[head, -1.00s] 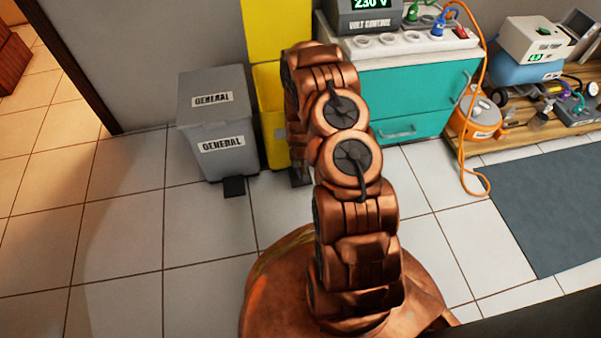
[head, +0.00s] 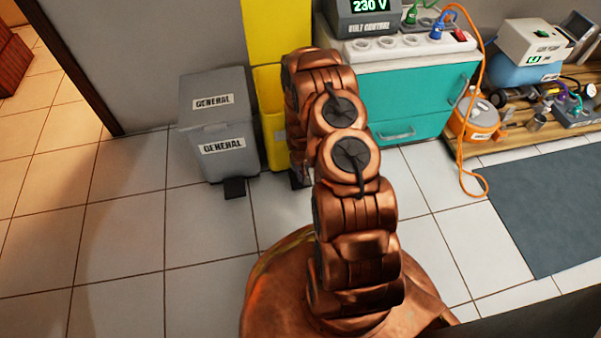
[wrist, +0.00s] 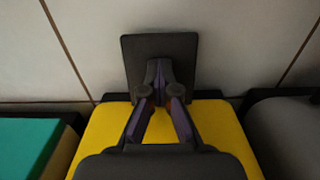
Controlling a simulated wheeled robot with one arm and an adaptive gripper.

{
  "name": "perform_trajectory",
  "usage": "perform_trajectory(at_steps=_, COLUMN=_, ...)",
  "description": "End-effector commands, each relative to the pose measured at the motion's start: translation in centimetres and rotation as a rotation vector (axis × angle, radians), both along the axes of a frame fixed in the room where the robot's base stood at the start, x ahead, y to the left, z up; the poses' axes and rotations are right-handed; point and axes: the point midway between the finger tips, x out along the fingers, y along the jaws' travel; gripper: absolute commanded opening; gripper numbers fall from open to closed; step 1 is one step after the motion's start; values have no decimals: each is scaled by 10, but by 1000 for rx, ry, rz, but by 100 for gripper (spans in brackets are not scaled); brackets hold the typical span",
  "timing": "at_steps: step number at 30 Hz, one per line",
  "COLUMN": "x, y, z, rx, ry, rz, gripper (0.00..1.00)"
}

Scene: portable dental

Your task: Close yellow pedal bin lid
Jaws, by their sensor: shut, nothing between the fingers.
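The yellow pedal bin (head: 268,112) stands against the wall, partly hidden by my arm. Its yellow lid (head: 272,28) appears raised upright above the body. In the wrist view the yellow bin (wrist: 215,125) fills the lower middle, and a black square pedal (wrist: 185,50) lies over the floor at its front. My gripper (wrist: 158,78) is shut and empty, with its fingertips over the pedal. Whether they touch it I cannot tell. In the head view the fingertips are hard to make out behind my arm.
A grey GENERAL bin (head: 215,125) with its lid shut stands close on the left. A teal cabinet (head: 420,95) with a socket strip stands close on the right. An orange cable (head: 466,185) trails to the floor. The tiled floor left of my base is clear.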

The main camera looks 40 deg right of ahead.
Motion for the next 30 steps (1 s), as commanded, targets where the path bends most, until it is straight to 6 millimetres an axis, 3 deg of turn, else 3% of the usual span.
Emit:
perform_trajectory(at_steps=11, x=-1, y=0, z=-2, rx=0, ry=0, rz=0, gripper=1)
perform_trajectory(at_steps=30, x=0, y=0, z=-1, rx=0, ry=-1, rz=-1, gripper=68)
